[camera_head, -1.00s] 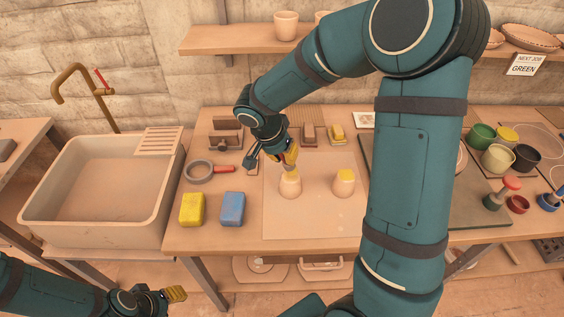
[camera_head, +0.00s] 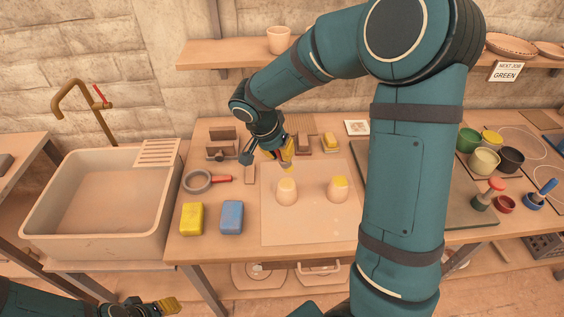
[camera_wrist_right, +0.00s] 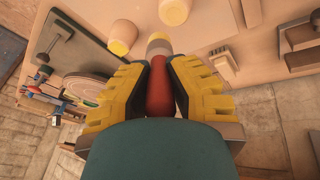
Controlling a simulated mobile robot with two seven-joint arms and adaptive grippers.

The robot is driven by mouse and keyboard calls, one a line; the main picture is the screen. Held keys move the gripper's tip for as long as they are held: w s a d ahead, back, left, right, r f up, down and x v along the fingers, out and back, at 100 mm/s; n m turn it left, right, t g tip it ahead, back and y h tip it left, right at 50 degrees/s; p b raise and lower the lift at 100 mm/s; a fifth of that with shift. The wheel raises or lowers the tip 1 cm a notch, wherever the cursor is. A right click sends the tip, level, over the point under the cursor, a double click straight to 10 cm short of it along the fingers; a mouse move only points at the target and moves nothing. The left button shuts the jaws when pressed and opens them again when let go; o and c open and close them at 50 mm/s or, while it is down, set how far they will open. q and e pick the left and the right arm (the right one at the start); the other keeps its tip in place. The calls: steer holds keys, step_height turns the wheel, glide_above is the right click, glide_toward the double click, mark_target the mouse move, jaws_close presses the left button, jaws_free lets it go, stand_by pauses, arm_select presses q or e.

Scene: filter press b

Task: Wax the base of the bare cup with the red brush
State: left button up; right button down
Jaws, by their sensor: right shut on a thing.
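Two pale cups stand upside down on the light board (camera_head: 310,228). The right cup (camera_head: 338,194) has a bright yellow base; it also shows in the wrist view (camera_wrist_right: 122,32). The left cup (camera_head: 287,197) shows a paler, cream-yellow base and is partly in the wrist view (camera_wrist_right: 174,9). My right gripper (camera_head: 285,150) is shut on the red handle of the brush (camera_wrist_right: 158,92). The brush tip is just behind and above the left cup, apart from it. My left gripper (camera_head: 165,306) is low at the left, its jaw opening unclear.
A yellow sponge (camera_head: 192,218) and a blue sponge (camera_head: 231,217) lie left of the board, near a grey ring-shaped tool (camera_head: 196,180). Paint pots (camera_head: 484,162) stand at right. The sink (camera_head: 100,205) is at left. The board's front is clear.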

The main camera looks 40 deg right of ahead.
stand_by(0.3)
steer(key=shift+f+b, duration=0.5)
steer(key=shift+b, duration=0.35)
steer(key=shift+r, duration=0.1)
